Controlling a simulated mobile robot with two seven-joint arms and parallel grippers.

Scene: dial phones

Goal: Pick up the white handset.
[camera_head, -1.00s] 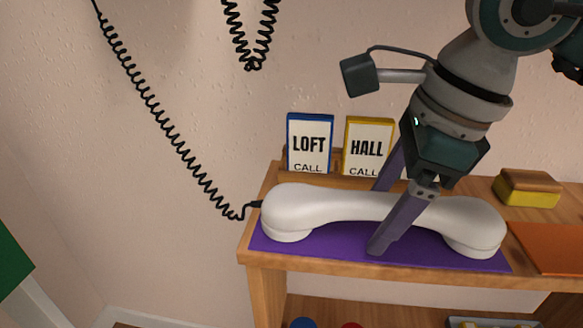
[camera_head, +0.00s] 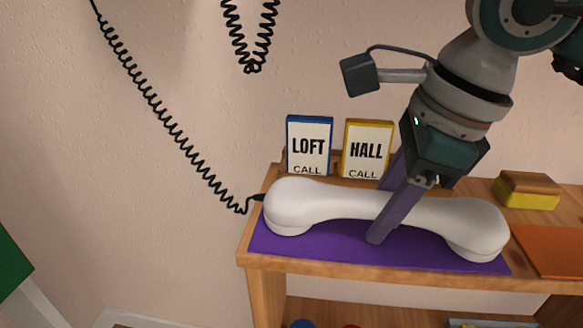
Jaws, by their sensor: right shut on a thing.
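The white handset (camera_head: 325,203) lies lengthwise over the purple mat (camera_head: 335,248) on the wooden shelf, a black coiled cord running from its left end. My right gripper (camera_head: 388,212) reaches down from the upper right and is shut on the middle of the handset. One finger is in front of the handle; the other is behind it and mostly hidden. The handset looks slightly raised, but I cannot tell for sure whether it is clear of the mat. My left gripper is not in view.
A yellow block with a brown top (camera_head: 526,190) and an orange mat (camera_head: 552,250) are to the right. The coiled cord (camera_head: 165,115) hangs along the wall.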

